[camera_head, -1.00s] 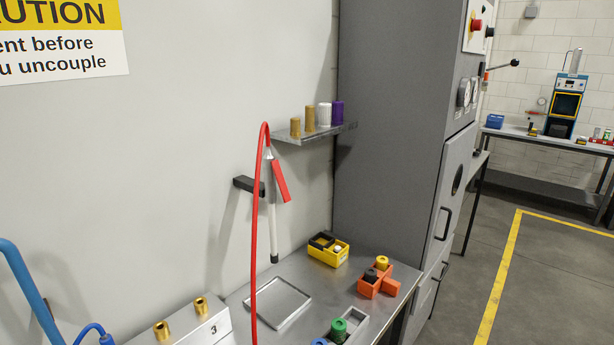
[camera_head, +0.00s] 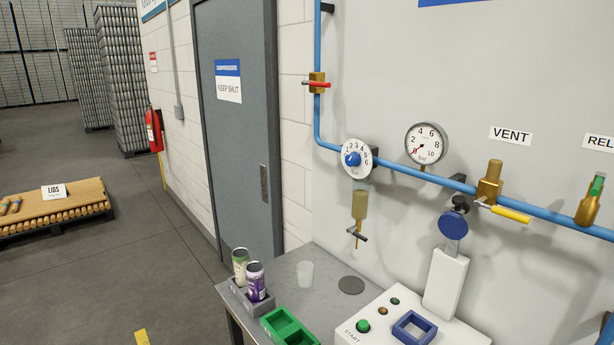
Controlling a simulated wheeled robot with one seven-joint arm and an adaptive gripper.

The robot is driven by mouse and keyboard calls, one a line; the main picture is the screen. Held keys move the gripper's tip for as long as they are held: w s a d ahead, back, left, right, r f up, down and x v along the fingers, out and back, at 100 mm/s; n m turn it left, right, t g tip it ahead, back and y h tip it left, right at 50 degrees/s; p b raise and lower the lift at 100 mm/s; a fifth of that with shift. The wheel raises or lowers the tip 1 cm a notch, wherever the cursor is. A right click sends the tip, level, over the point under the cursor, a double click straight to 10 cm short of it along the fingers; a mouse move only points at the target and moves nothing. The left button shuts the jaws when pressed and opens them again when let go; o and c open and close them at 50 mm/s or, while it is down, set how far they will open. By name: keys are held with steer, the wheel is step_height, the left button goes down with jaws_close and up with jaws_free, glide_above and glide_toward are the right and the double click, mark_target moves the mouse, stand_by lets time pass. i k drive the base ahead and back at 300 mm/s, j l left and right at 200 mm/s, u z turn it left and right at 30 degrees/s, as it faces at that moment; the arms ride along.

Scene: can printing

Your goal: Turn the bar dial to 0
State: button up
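The bar dial (camera_head: 366,152) is a round white plate with numbers around its rim and a blue knob in its middle. It sits on the blue pipe on the wall, right of the grey door. The digits 2 to 6 can be made out on it, but I cannot tell which number the knob points at. A round white gauge (camera_head: 430,148) marked bar is just right of the dial, with a red needle pointing to the lower left. My gripper is not in view.
Below the dial hangs a small amber-coloured bowl (camera_head: 360,205) with a tap. A metal table (camera_head: 330,277) below holds cans, a green tray (camera_head: 290,328) and a white START panel (camera_head: 440,329). A yellow-handled VENT valve (camera_head: 489,185) is to the right.

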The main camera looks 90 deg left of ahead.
mark_target(354, 159)
steer(key=u, duration=2.7)
